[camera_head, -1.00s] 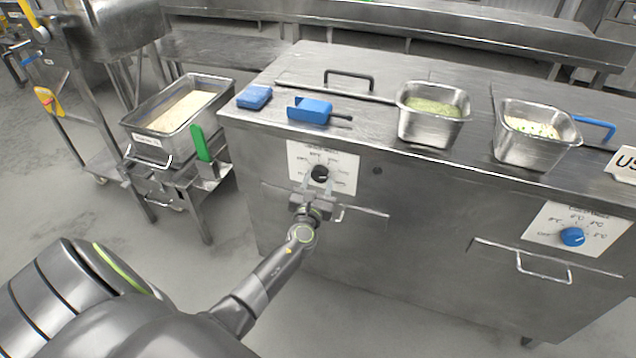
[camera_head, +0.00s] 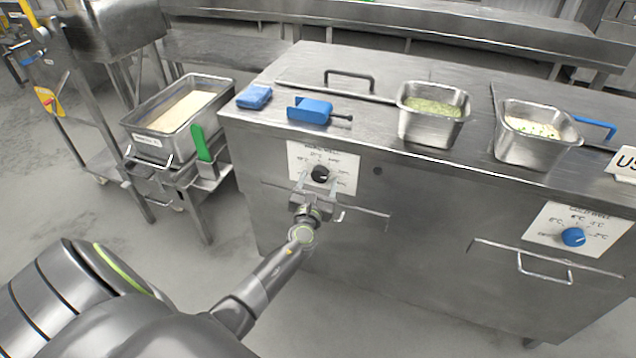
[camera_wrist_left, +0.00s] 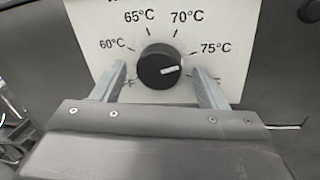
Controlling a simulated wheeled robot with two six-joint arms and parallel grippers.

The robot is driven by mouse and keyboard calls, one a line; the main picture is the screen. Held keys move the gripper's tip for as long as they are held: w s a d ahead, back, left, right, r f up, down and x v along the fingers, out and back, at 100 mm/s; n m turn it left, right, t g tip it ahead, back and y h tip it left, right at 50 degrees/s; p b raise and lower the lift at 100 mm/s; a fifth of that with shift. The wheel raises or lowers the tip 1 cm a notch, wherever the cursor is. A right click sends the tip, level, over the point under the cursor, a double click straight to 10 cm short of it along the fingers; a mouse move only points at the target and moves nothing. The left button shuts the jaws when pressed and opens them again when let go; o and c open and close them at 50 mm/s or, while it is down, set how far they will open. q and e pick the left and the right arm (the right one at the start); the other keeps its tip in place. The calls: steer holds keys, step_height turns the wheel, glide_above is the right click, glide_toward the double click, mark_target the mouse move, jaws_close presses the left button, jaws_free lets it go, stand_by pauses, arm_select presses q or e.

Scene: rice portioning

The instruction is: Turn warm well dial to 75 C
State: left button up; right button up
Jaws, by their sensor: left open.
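The warm well dial is a black knob (camera_head: 320,174) on a white label plate (camera_head: 348,178) on the counter's front. In the left wrist view the knob (camera_wrist_left: 160,67) has a white mark pointing right, a little below the line of the 75°C print (camera_wrist_left: 215,48). The plate also reads 60, 65 and 70°C. My left gripper (camera_head: 318,186) is in front of the dial. In the left wrist view its fingers (camera_wrist_left: 160,85) are open, one on each side of the knob, with gaps visible. My right gripper is not in view.
A blue dial (camera_head: 573,237) sits on another plate at the right. Handles (camera_head: 545,272) stick out from the front. A rice pan (camera_head: 160,147) stands on a cart at left.

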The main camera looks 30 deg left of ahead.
arm_select(q)
steer(key=b+v, duration=0.1)
steer(key=v, duration=1.6)
steer(key=shift+s+b, duration=0.2)
steer(key=shift+b, duration=0.1)
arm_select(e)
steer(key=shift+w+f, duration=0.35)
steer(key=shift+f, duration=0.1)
arm_select(q)
steer(key=shift+f, duration=0.1)
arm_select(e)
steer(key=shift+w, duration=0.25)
